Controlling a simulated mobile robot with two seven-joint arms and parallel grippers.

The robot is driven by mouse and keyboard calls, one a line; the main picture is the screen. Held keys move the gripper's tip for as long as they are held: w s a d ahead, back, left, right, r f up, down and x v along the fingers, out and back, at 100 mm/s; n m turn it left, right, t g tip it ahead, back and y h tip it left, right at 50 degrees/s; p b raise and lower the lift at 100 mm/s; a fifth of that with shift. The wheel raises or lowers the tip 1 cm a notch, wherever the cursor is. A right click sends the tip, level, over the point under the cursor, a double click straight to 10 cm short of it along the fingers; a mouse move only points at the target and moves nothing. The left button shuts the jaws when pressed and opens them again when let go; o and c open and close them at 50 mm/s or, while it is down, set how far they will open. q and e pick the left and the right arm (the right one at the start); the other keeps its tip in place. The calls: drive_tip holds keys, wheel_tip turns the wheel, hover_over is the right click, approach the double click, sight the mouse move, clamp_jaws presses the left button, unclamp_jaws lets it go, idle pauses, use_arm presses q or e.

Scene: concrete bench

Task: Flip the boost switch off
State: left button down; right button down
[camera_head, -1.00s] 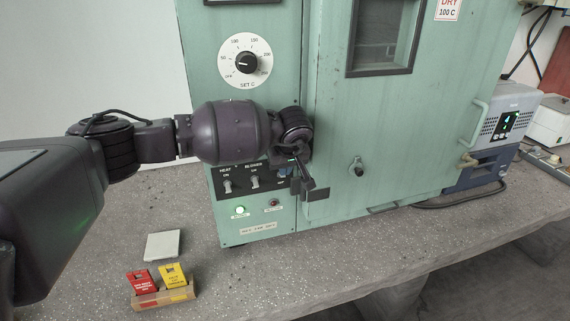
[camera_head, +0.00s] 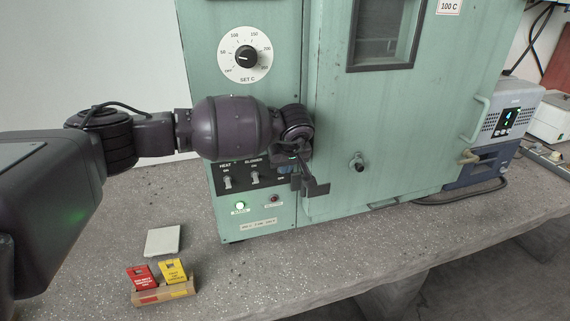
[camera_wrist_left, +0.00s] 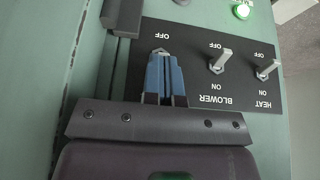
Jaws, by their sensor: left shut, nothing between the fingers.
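The black switch panel (camera_wrist_left: 245,72) is on the front of the green oven cabinet, upside down in the left wrist view. It has the blower switch (camera_wrist_left: 220,61) and the heat switch (camera_wrist_left: 267,69), each a pale lever. My left gripper (camera_wrist_left: 162,55) is shut with its blue fingers together, at the panel's third position beside the blower switch. An OFF label shows just past the fingertips. The boost switch's lever and name are mostly hidden by the fingers; I cannot tell its position or whether they touch it. In the head view the left gripper (camera_head: 285,168) is at the panel's right end.
A dark bracket (camera_head: 316,189) stands out from the cabinet right beside my left gripper. A round dial (camera_head: 244,55) is above, a lit green lamp (camera_head: 240,206) below. A holder with red and yellow tags (camera_head: 172,272) and a pale square plate (camera_head: 163,241) lie on the bench.

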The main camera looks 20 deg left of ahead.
use_arm(q)
drive_tip(key=shift+f, duration=0.1)
drive_tip(key=shift+s+d, duration=0.1)
drive_tip(key=shift+s+d+f+b, duration=0.1)
drive_tip(key=shift+s+f+b, duration=0.1)
drive_tip(key=shift+f+b, duration=0.15)
idle(0.4)
drive_tip(key=shift+d+f, duration=0.1)
drive_tip(key=shift+s+f, duration=0.2)
drive_tip(key=shift+f, duration=0.1)
idle(0.5)
drive_tip(key=shift+d+r, duration=0.1)
drive_tip(key=shift+r, duration=0.8)
